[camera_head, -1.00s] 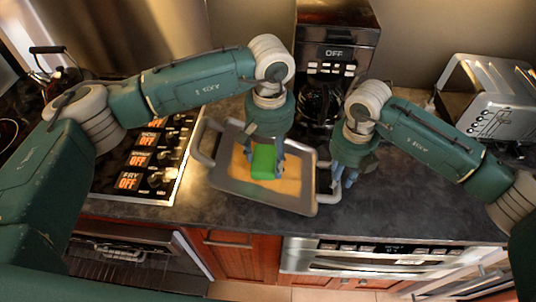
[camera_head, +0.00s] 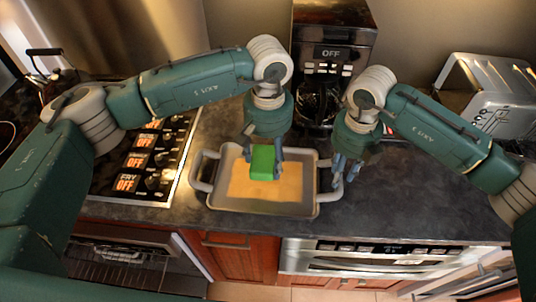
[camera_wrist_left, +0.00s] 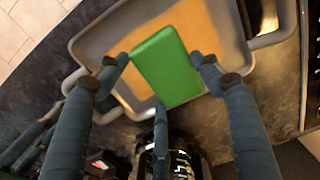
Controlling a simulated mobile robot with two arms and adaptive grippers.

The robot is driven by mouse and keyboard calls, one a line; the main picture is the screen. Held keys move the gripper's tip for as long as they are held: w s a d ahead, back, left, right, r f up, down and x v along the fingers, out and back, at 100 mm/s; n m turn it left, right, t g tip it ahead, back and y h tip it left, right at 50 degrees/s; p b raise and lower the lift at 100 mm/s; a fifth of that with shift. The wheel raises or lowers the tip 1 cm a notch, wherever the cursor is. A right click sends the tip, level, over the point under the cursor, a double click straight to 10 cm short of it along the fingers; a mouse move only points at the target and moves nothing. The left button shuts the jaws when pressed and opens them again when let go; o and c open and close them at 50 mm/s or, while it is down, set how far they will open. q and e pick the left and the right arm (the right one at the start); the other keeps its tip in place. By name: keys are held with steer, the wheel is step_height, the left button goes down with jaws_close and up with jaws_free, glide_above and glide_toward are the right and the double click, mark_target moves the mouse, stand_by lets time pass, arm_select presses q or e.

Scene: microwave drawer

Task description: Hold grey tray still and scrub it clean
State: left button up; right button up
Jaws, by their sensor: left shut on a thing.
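The grey tray (camera_head: 222,207) lies on the dark counter with a handle at each end. A large tan-orange patch (camera_head: 285,190) covers much of its inside floor; it also fills much of the tray in the left wrist view (camera_wrist_left: 205,25). My left gripper (camera_head: 262,168) is shut on a green sponge (camera_head: 263,155) over the upper middle of the patch. The sponge shows between the fingers in the left wrist view (camera_wrist_left: 167,65); whether it touches the tray is unclear. My right gripper (camera_head: 339,174) is at the tray's right handle, its grip on it unclear.
The stove control panel (camera_head: 140,165) with lit OFF displays is just left of the tray. A coffee maker (camera_head: 330,45) stands behind, and a metal toaster (camera_head: 488,100) is at the back right. Counter (camera_head: 410,205) is free right of the tray.

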steer(key=shift+a, duration=0.15)
steer(key=shift+f, duration=0.15)
steer(key=shift+f, duration=1.6)
jaws_close()
steer(key=shift+w+r, duration=0.1)
stand_by(0.5)
